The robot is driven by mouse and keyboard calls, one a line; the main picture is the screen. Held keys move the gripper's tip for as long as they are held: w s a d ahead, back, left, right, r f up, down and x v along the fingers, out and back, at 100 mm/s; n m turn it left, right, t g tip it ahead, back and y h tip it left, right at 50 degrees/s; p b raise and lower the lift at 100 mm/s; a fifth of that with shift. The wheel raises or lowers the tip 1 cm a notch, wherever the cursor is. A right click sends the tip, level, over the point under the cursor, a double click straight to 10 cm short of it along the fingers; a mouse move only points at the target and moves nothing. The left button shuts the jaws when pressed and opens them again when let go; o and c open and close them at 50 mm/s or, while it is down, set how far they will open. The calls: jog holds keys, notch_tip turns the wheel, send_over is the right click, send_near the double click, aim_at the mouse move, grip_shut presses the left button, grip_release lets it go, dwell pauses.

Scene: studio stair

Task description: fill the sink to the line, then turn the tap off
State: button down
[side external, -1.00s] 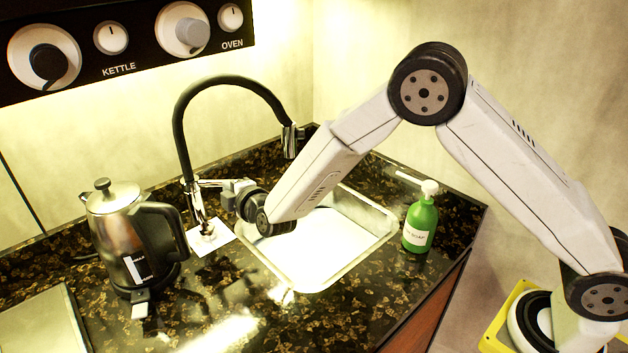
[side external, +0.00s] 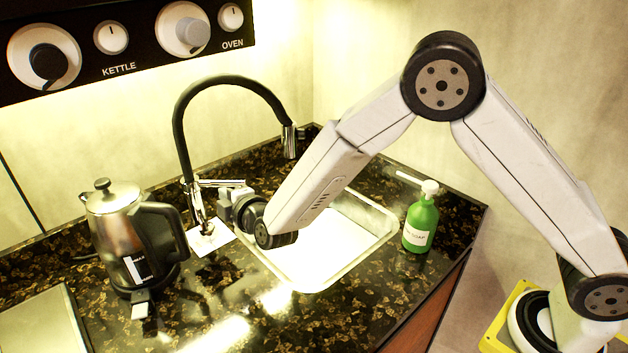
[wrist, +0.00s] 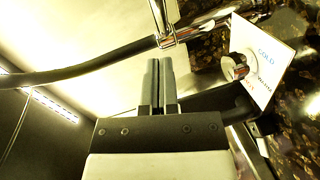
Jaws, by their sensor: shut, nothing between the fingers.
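The tap (side external: 181,128) has a tall black curved neck and a chrome spout. A chrome lever (side external: 222,183) sticks out to the right from its base. The steel sink (side external: 375,245) shows bright white inside; I cannot make out a fill line, the water level or a stream below the spout. My gripper (side external: 224,203) is by the tap base, just below the lever in the side view. In the wrist view my gripper (wrist: 159,68) is shut and empty, its tips close to the chrome lever (wrist: 190,32); I cannot tell whether they touch.
A plate (wrist: 268,58) marked cold and warm lies under the tap base. A steel kettle (side external: 112,240) stands left of the tap, and a green soap bottle (side external: 420,222) stands right of the sink. A knob panel (side external: 130,40) is on the wall.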

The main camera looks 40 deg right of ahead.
jog(key=s+d+r, duration=0.1)
jog(key=s, duration=0.8)
jog(key=shift+s+r, duration=0.25)
jog(key=shift+r, duration=0.1)
jog(key=s+d+f+m+g, duration=0.2)
jog(key=s+d+m+g, duration=0.4)
jog(key=s+d, duration=0.3)
jog(key=s+d+f+m+g, duration=0.2)
jog(key=s+d+m+g, duration=0.5)
jog(key=s+d+m, duration=0.2)
jog(key=shift+s+d+m+y, duration=0.15)
jog(key=shift+s+m+y, duration=0.15)
jog(key=shift+s, duration=0.45)
jog(key=shift+f, duration=0.1)
dwell(0.7)
